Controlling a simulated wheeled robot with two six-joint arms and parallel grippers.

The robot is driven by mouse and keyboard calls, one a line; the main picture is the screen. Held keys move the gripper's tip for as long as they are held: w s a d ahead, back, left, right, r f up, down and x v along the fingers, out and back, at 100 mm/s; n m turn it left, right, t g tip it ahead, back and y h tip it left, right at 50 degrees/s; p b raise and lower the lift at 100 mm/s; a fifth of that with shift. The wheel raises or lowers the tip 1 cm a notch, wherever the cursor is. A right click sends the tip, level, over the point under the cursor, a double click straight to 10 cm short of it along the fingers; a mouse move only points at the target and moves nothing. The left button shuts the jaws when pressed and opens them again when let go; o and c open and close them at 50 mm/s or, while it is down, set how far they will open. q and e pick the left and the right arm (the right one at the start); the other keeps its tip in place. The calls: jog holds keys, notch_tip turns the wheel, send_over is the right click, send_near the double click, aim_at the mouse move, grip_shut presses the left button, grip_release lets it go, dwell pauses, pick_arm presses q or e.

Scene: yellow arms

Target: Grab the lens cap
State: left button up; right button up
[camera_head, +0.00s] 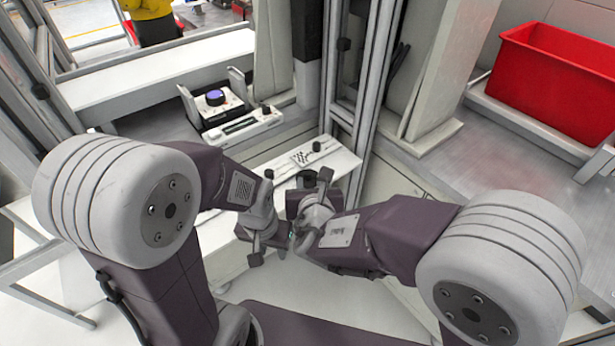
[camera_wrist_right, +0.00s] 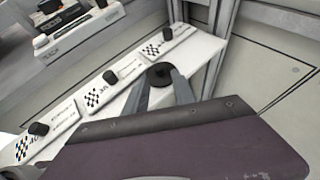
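The lens cap appears to be the black round disc (camera_wrist_right: 160,74) at the edge of the white shelf in the right wrist view. It also shows as a dark round shape (camera_head: 307,179) in the head view. My right gripper (camera_wrist_right: 161,80) has its two grey fingers spread apart, with the disc between their tips. Whether the fingers touch the disc I cannot tell. In the head view my right gripper (camera_head: 309,193) is at the centre, just in front of the disc. My left gripper (camera_head: 250,245) is lower and to the left, away from the disc; its finger opening is unclear.
The white shelf (camera_wrist_right: 205,50) carries several small boards with checkered patches and black knobs. A device with a blue-purple knob (camera_head: 213,96) stands behind. Grey metal posts (camera_head: 350,90) rise close behind the right gripper. A red bin (camera_head: 552,80) stands far right.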

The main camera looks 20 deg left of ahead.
aim_at(308, 171)
jog(key=shift+w+a+f, duration=0.15)
jog(key=shift+w+f, duration=0.15)
jog(key=shift+w, duration=0.25)
jog(key=x, duration=0.5)
jog(key=shift+a+r, duration=0.1)
jog(key=shift+r, duration=0.1)
jog(key=shift+s+r, duration=0.1)
grip_shut()
jog(key=shift+r, duration=0.15)
notch_tip(308, 171, up, 4)
jog(key=shift+r+p, duration=0.1)
jog(key=shift+p, duration=0.8)
jog(key=s+d+r, duration=0.1)
jog(key=d+r, duration=0.5)
jog(key=d, duration=0.5)
jog(key=shift+s+d+r, duration=0.25)
jog(key=shift+s+d, duration=0.1)
jog(key=shift+s, duration=0.05)
